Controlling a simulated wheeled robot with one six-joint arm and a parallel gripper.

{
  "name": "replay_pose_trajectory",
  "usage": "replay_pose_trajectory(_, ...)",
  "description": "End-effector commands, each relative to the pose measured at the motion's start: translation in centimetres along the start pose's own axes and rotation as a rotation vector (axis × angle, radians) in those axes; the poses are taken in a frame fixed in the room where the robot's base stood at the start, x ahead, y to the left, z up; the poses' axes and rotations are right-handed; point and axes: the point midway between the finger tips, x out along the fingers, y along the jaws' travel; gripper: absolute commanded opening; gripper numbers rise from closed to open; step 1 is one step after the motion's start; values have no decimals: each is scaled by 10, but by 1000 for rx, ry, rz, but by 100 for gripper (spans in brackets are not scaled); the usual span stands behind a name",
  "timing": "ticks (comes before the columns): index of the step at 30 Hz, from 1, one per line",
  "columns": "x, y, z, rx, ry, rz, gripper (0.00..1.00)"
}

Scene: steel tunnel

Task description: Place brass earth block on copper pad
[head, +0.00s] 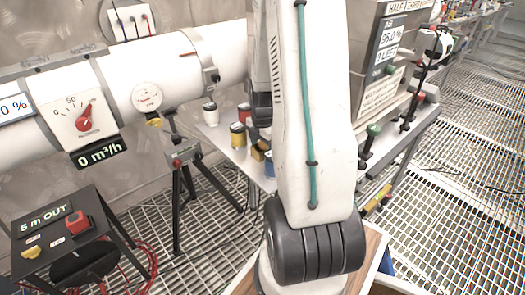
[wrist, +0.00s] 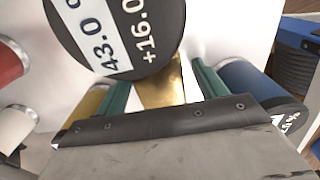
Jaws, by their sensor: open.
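In the wrist view a shiny brass-coloured piece (wrist: 164,88), which looks like the brass earth block, lies between the two green fingers of my gripper (wrist: 163,76). My gripper is open, with a finger on either side of the piece. I cannot tell whether either finger touches it. Its upper part is hidden behind a dark round disc (wrist: 120,30) with the readings 43.0 and +16.0. In the head view my arm hides the gripper. I cannot make out the copper pad in either view.
A blue can (wrist: 258,88) stands close to the right finger and a yellow can (wrist: 85,106) close to the left one. A red can (wrist: 12,62) and a white can (wrist: 18,125) stand further left. The pale bench (head: 222,138) carries several cans.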

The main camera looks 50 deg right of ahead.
Motion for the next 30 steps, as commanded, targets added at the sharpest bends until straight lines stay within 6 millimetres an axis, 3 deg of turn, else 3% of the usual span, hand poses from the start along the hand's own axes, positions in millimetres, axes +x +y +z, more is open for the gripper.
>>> replay_pose_trajectory(1, 0, 0, 0, 0, 0, 0, 65)
replay_pose_trajectory(7, 0, 0, 0, 0, 0, 0, 10)
replay_pose_trajectory(9, -1, 0, 0, 0, 0, 1, 2)
replay_pose_trajectory(20, -10, 1, 0, 0, -1, 2, 2)
replay_pose_trajectory(30, -64, 1, 1, 0, -3, 6, 2)
